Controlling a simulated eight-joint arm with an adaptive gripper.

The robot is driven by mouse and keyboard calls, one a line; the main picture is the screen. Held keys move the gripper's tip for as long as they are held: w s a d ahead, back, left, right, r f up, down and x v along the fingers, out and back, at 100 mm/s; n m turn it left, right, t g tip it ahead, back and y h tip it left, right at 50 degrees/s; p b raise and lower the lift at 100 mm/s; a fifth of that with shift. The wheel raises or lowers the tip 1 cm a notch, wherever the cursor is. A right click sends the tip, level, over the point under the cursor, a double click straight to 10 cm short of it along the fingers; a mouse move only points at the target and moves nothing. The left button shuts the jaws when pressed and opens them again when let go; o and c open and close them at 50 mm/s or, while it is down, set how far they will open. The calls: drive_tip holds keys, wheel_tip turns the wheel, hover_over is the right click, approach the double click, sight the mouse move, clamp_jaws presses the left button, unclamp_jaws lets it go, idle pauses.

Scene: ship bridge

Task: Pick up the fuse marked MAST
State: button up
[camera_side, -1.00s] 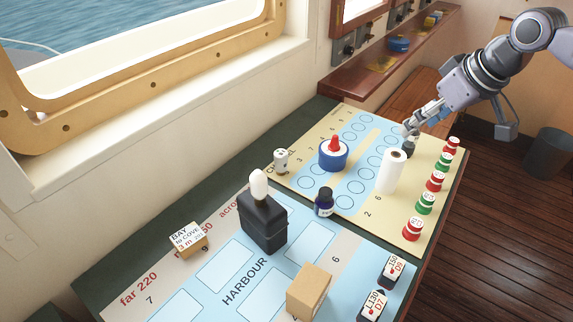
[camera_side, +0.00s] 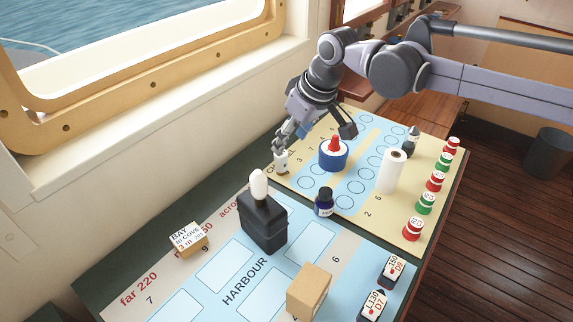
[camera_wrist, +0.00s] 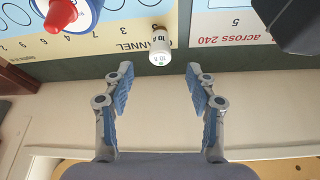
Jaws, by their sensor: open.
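In the wrist view my gripper (camera_wrist: 157,75) is open and empty, with the cylinder just beyond and between the fingertips. I cannot tell whether they touch it.
A blue-and-white round pot with a red top (camera_side: 333,153) stands close by. A black block with a white knob (camera_side: 264,222), an ink bottle (camera_side: 324,201) and a white roll (camera_side: 392,171) stand around. Several red and green drums (camera_side: 435,182) line the right edge. The window wall is near.

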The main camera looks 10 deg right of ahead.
sight(281, 163)
drive_tip(key=shift+x, duration=3.95)
drive_tip(key=shift+w, duration=0.1)
drive_tip(key=shift+c, duration=0.3)
drive_tip(key=shift+r, duration=0.1)
clamp_jaws()
